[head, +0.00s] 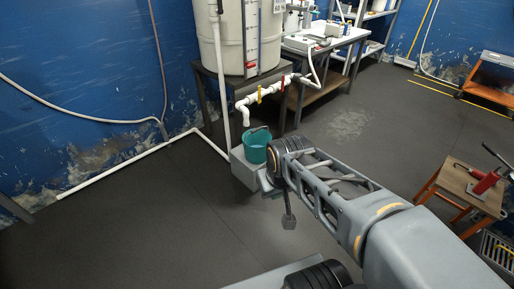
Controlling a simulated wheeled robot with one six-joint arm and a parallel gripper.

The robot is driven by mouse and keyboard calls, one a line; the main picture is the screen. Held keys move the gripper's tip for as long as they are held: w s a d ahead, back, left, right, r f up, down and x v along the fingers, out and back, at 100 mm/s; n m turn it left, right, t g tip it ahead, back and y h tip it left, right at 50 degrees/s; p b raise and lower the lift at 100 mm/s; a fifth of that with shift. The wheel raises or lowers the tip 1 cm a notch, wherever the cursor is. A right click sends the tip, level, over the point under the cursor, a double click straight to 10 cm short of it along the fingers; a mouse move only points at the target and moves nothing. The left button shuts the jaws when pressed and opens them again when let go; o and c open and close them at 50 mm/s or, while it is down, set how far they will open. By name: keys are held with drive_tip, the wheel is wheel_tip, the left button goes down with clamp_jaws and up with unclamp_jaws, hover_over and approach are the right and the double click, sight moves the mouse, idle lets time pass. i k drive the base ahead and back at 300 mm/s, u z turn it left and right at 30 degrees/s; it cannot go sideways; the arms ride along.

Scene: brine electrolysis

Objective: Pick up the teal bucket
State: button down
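The teal bucket (254,148) stands upright on a grey block below the white pipe outlet, near the middle of the head view. A dark handle shows raised at its rim. My arm reaches in from the lower right, and its wrist end covers part of the view just right of the bucket. My gripper (288,217) seems to be the dark part hanging below the wrist, to the right of and lower in the picture than the bucket. Its fingers are too small and too hidden to tell whether they are open. I cannot tell whether the arm touches the bucket.
The grey block (244,171) sits on the floor beside the metal stand of a large white tank (228,45). A white pipe (262,93) with yellow and red valve handles runs above the bucket. A small wooden table (462,190) stands at right. The left floor is clear.

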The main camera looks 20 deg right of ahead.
sight(255, 140)
drive_tip(key=u, duration=0.55)
drive_tip(key=i, duration=1.55)
drive_tip(key=z, duration=0.2)
